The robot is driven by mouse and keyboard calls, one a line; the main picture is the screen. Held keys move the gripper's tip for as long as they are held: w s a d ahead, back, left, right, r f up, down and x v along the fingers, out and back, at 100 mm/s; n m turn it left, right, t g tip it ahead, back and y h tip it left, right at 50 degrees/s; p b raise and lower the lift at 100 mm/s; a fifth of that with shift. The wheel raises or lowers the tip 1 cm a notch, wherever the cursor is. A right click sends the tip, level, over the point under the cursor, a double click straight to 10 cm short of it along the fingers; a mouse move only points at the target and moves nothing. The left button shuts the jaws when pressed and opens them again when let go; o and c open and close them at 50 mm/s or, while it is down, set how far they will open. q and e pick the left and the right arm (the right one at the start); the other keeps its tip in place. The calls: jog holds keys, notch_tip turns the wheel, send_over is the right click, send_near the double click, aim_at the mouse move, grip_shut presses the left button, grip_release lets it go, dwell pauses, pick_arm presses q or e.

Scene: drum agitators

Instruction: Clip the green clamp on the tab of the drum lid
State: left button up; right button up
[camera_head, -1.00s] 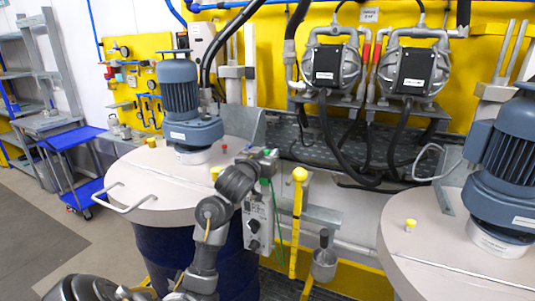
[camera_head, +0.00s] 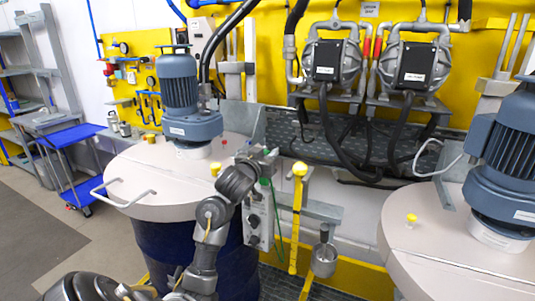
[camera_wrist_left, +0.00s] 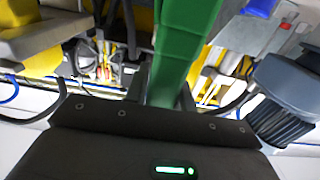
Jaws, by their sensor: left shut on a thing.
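My left gripper (camera_head: 268,158) is at the right edge of the left drum lid (camera_head: 150,188), in front of a grey control box. It is shut on the green clamp (camera_head: 265,181), of which only a small part shows below the fingers. In the left wrist view the green clamp (camera_wrist_left: 183,45) stands out large from between the fingers. A thin green cable hangs below it. A grey metal plate (camera_head: 246,120) stands at the lid's back right; I cannot tell whether it is the tab. The clamp's jaw tips are not clear. My right gripper is not in view.
A blue-grey motor (camera_head: 182,95) stands on the left lid, with a bent handle (camera_head: 124,196) at its front. A yellow-topped post (camera_head: 298,205) and a grey cup (camera_head: 324,258) are right of my gripper. A second drum lid (camera_head: 450,262) with a motor is at right.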

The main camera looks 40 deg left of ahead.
pick_arm(q)
jog(key=shift+f+b, duration=0.45)
jog(key=shift+f, duration=0.3)
jog(key=o, duration=1.1)
jog(key=p+v, duration=0.1)
jog(key=v, duration=1)
jog(key=shift+w, duration=0.1)
